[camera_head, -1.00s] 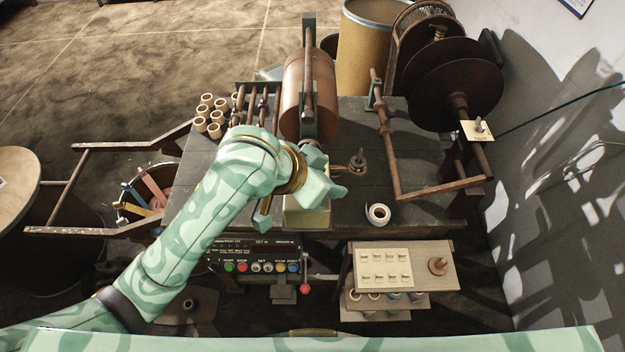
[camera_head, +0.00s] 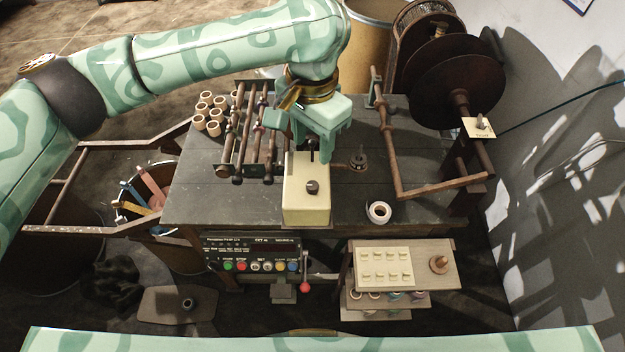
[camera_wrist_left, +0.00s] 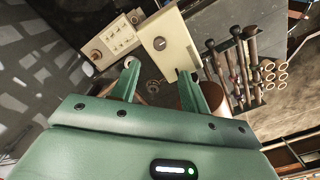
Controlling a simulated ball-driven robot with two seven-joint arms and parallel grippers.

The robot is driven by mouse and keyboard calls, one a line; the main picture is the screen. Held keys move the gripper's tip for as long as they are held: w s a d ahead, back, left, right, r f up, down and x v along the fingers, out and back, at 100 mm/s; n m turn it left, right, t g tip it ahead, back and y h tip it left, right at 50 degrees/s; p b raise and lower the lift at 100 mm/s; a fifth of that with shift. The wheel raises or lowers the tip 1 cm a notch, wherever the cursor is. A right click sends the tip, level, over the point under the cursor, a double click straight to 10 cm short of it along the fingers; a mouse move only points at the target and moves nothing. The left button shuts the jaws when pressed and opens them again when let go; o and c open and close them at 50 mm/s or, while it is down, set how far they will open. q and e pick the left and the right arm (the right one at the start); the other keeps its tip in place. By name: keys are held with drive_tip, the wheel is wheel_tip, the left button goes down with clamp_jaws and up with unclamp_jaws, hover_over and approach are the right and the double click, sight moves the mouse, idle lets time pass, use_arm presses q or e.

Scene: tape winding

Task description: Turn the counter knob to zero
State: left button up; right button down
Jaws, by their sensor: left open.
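The counter is a cream box (camera_head: 306,207) at the middle of the dark bench, with a dark round knob (camera_head: 312,187) on its top. In the left wrist view the box (camera_wrist_left: 178,37) and its knob (camera_wrist_left: 159,43) show beyond the fingertips. My left gripper (camera_head: 303,148) points down near the box's far end, behind the knob. In the wrist view its two fingers (camera_wrist_left: 158,78) are spread with nothing between them. It appears apart from the knob. The knob's exact setting is too small to read. My right gripper is not in view.
A white tape roll (camera_head: 378,212) lies right of the box. Rollers (camera_head: 250,140) stand left, with several small spools (camera_head: 208,112) beyond. A crank frame (camera_head: 395,160) and large dark reel (camera_head: 455,85) stand right. A control panel (camera_head: 255,255) hangs in front.

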sight(312, 184)
use_arm(q)
wheel_tip(312, 184, down, 12)
drive_tip(key=b, duration=0.3)
drive_tip(key=shift+r, duration=0.2)
clamp_jaws()
